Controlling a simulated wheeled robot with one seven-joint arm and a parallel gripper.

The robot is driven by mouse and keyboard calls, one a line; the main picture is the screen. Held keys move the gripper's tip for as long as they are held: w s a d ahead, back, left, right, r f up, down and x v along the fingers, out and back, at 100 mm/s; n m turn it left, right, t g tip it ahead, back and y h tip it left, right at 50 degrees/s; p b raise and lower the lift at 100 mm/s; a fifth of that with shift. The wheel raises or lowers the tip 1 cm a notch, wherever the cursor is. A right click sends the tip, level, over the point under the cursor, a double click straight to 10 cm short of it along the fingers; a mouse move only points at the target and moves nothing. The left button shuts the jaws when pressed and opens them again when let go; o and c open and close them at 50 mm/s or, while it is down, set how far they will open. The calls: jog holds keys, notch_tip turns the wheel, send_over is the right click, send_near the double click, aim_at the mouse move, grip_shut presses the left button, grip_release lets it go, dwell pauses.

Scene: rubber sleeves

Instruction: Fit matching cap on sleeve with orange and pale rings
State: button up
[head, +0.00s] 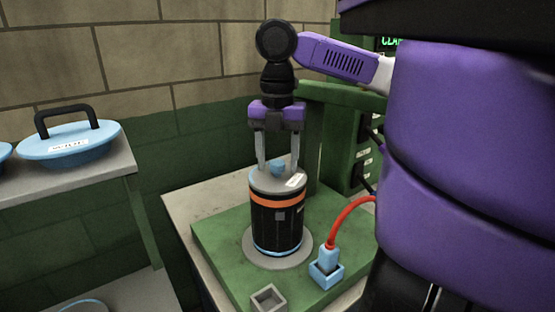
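The black sleeve (275,228) stands upright on a round grey base (254,258) on the green plate. It has an orange ring and thin pale rings, with a blue band near its bottom. A grey round cap (262,184) with a small blue knob (278,169) and a white label lies on top of the sleeve; its seating depth cannot be told. My gripper (278,170) points straight down over the cap. Its two fingers stand apart on either side of the knob, with gaps visible, so it looks open and empty.
A blue lid (65,151) with a black handle and a label reading "WIDE" sits on the left shelf (95,182). A blue plug (329,254) with a red cable is in a blue socket (326,276). A grey square socket (267,299) is empty. A green machine (340,140) stands behind.

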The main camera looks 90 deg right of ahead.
aim_at(278, 162)
jog(key=shift+r, duration=3.9)
